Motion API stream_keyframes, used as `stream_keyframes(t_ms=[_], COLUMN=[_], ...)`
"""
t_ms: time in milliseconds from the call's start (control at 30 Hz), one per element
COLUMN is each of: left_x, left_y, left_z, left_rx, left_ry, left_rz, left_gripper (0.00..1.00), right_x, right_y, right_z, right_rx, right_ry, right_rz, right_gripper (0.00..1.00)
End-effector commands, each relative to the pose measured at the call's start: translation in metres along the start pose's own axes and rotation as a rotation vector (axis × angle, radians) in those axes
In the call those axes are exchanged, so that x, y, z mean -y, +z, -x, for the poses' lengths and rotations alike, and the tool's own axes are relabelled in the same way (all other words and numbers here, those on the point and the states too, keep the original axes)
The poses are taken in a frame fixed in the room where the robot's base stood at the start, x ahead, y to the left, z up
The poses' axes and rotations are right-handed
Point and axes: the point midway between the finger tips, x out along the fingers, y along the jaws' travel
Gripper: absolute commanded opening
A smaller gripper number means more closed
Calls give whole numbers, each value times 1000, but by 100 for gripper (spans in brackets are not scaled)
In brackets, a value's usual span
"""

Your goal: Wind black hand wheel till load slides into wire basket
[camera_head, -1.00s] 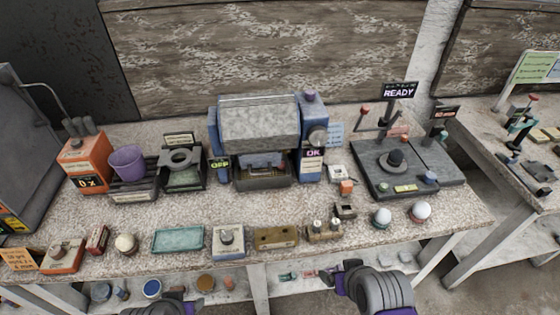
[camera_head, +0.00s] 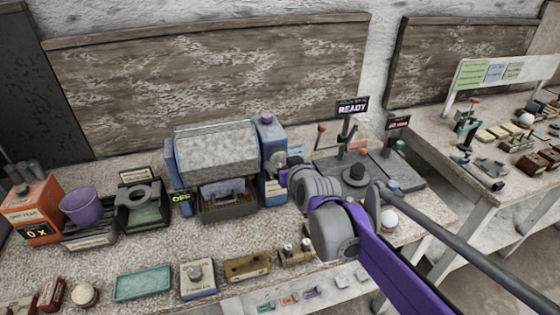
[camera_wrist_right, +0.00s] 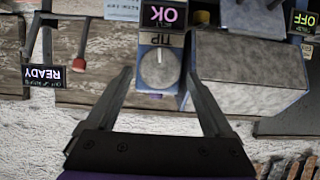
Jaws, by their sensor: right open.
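My right gripper (camera_head: 284,176) is open near the post. In the wrist view its fingertips (camera_wrist_right: 158,74) lie either side of the wheel; contact is not clear. My left gripper is out of view.
A READY sign (camera_head: 352,107) and a dark plate with a black knob (camera_head: 356,173) stand to the right. A purple cup (camera_head: 82,207) and orange box (camera_head: 32,212) are at left. A teal tray (camera_head: 143,283) and small boxes line the front edge.

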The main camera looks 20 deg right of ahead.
Motion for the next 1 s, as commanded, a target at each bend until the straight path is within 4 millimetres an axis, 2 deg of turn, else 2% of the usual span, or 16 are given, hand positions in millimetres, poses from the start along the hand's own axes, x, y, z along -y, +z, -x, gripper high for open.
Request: stream_keyframes(t_ms=[100, 300, 633, 1000], left_x=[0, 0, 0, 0], left_y=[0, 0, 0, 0], left_z=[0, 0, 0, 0], left_rx=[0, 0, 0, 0], left_ry=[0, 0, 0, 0], left_rz=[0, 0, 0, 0], left_gripper=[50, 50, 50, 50], right_x=[0, 0, 0, 0], right_y=[0, 0, 0, 0], right_z=[-18, -34, -37, -37], right_rx=[0, 0, 1, 1], right_ry=[0, 0, 0, 0], right_rz=[-1, 0, 0, 0], right_gripper=[86, 86, 86, 20])
